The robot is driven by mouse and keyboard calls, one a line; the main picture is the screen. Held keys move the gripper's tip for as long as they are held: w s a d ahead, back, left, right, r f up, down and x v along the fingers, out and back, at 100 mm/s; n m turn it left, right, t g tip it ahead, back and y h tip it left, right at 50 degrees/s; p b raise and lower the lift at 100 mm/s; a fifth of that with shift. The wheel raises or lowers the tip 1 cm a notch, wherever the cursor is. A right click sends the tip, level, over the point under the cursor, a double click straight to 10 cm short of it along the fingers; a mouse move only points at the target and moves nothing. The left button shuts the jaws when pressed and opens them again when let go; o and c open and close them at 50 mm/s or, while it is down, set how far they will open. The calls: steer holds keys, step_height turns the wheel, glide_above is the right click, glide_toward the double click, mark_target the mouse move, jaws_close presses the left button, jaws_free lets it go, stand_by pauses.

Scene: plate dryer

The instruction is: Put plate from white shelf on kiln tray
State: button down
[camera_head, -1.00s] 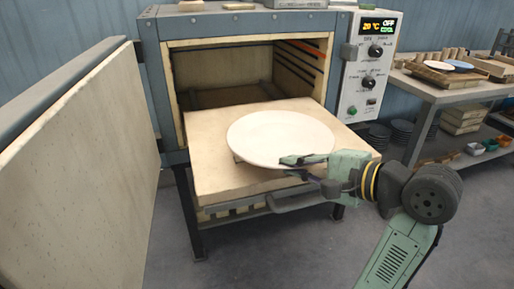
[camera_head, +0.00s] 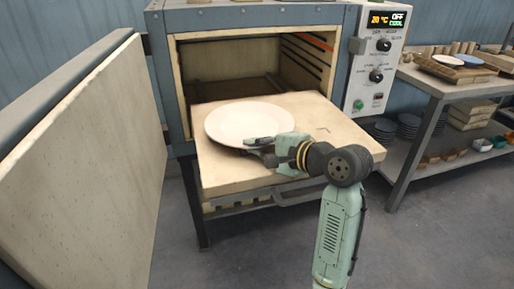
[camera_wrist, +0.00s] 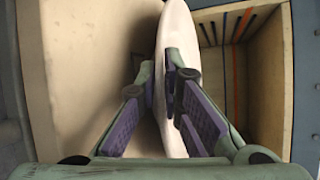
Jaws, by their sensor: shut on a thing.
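A white plate (camera_head: 249,121) is over the left part of the pulled-out kiln tray (camera_head: 325,138) in the head view. My gripper (camera_head: 262,143) is shut on the plate's near right rim. In the wrist view my gripper (camera_wrist: 168,88) has one finger on each face of the plate (camera_wrist: 178,25). The plate looks flat and close to the tray; I cannot tell whether it touches. Its underside is hidden in the head view.
The kiln (camera_head: 170,75) stands open behind the tray, its door (camera_head: 85,130) swung out on the left. A control panel (camera_head: 379,60) is on the kiln's right. A shelf unit (camera_head: 440,96) with plates, blocks and bowls stands at the right. The tray's right part is clear.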

steer(key=shift+f, duration=0.2)
steer(key=c, duration=2)
jaws_free()
steer(key=shift+f, duration=0.1)
steer(key=v, duration=1.2)
steer(key=shift+s+b, duration=0.1)
steer(key=shift+b, duration=0.2)
